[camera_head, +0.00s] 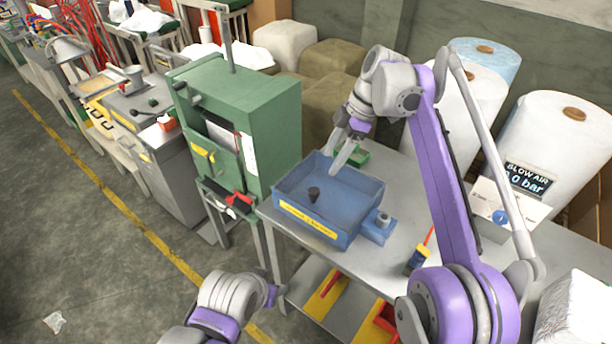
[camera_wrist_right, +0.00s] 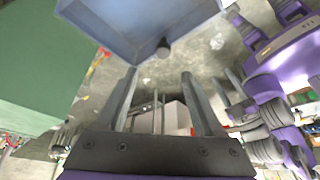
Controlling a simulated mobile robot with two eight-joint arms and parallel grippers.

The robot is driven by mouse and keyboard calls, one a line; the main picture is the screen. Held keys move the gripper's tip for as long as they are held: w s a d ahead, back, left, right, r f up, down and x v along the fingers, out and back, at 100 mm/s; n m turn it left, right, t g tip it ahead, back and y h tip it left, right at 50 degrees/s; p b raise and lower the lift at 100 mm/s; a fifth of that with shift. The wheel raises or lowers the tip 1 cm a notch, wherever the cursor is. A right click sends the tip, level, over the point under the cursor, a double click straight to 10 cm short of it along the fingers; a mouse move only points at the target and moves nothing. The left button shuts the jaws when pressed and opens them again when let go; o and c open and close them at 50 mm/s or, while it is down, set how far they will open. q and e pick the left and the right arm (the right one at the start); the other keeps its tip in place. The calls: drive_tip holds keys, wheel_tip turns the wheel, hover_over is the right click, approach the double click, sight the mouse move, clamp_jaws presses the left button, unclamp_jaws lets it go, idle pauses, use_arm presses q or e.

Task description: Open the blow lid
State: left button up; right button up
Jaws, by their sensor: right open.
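A blue box with a raised rim (camera_head: 340,236) and a yellow label on its front stands on the grey table. A black knob (camera_head: 314,194) stands up from its sunken blue top; I take this to be the blow lid, lying flat. My right gripper (camera_head: 332,162) is open and empty, above the far part of the box and apart from the knob. In the right wrist view the knob (camera_wrist_right: 162,47) shows beyond the spread fingers (camera_wrist_right: 158,85). My left arm shows at the bottom of the head view; its gripper (camera_head: 272,294) is barely visible, with no fingers distinguishable.
A green cabinet machine (camera_head: 245,130) stands close left of the box. A blue fitting (camera_head: 377,226) adjoins the box's right side. A yellow-and-dark tool (camera_head: 418,260) lies on the table. Large white rolls (camera_head: 555,140) stand behind.

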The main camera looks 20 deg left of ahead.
sight(314, 190)
drive_tip(key=x, duration=0.3)
drive_tip(key=b+x, duration=0.1)
drive_tip(key=x, duration=0.4)
drive_tip(key=shift+s+d+f+b, duration=0.1)
drive_tip(key=shift+s+f+b, duration=0.2)
drive_tip(key=shift+f+b, duration=0.1)
drive_tip(key=shift+x, duration=0.85)
use_arm(q)
drive_tip(key=s+f, duration=0.1)
drive_tip(key=f, duration=0.2)
drive_tip(key=shift+s+d, duration=0.1)
drive_tip(key=shift+s, duration=0.25)
drive_tip(key=shift+r, duration=0.1)
use_arm(e)
clamp_jaws()
